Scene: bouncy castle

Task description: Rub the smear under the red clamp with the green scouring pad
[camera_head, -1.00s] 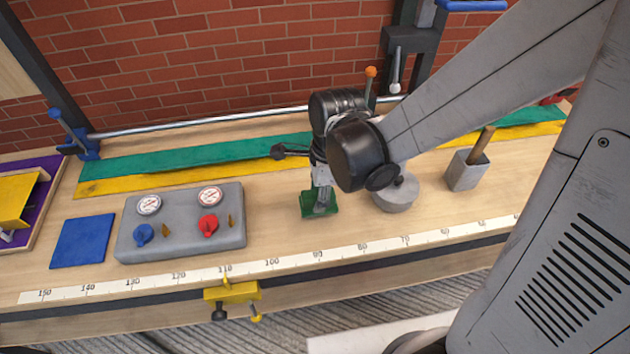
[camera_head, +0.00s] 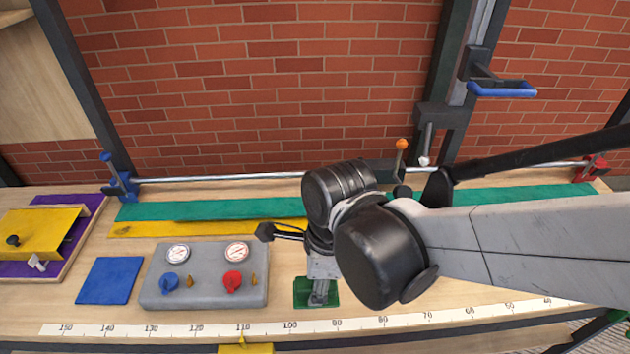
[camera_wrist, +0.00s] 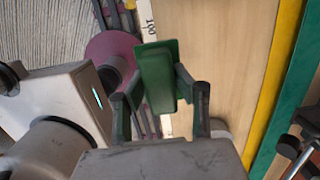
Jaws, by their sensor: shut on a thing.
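The green scouring pad (camera_head: 301,297) is held in my gripper (camera_head: 320,288), over the front half of the bench near the 90–100 marks. In the wrist view the pad (camera_wrist: 155,65) sits between the two fingers of my gripper (camera_wrist: 160,92), which are shut on it. I cannot tell whether the pad touches the bench. The red clamp (camera_head: 592,168) is at the far right end of the silver rail, well to the right of the gripper. No smear can be made out; the bench under the clamp is small and partly behind my arm.
A grey gauge panel (camera_head: 205,292) and a blue square (camera_head: 108,280) lie left of the gripper. A blue clamp (camera_head: 118,180) holds the rail's left end. A post with a blue handle (camera_head: 502,90) rises behind the bench. Green (camera_head: 500,195) and yellow strips run along the back.

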